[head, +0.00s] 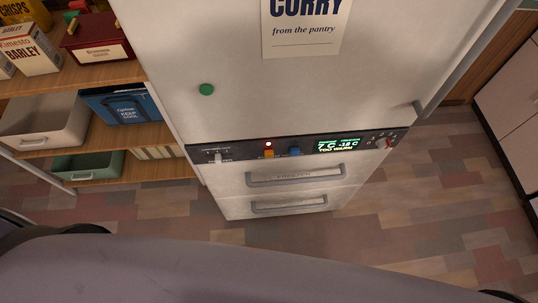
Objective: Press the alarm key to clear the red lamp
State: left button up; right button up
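The control panel (230,154) is a dark strip across the white fridge-freezer (220,45). A small red lamp (268,143) glows on it. Just under the lamp is an orange key (269,154), and right of that a blue key (294,151). Their labels are too small to read, so I cannot tell by lettering which is the alarm key. The display (338,146) shows green and yellow characters, with 7 C and about -18 C. Neither gripper shows in the head view.
A red-marked knob (384,143) sits at the panel's right end and a pale switch (218,157) at its left. Drawer handles (295,176) project below. Shelves with boxes and bins (40,122) stand at left. Floor (420,210) is clear at right.

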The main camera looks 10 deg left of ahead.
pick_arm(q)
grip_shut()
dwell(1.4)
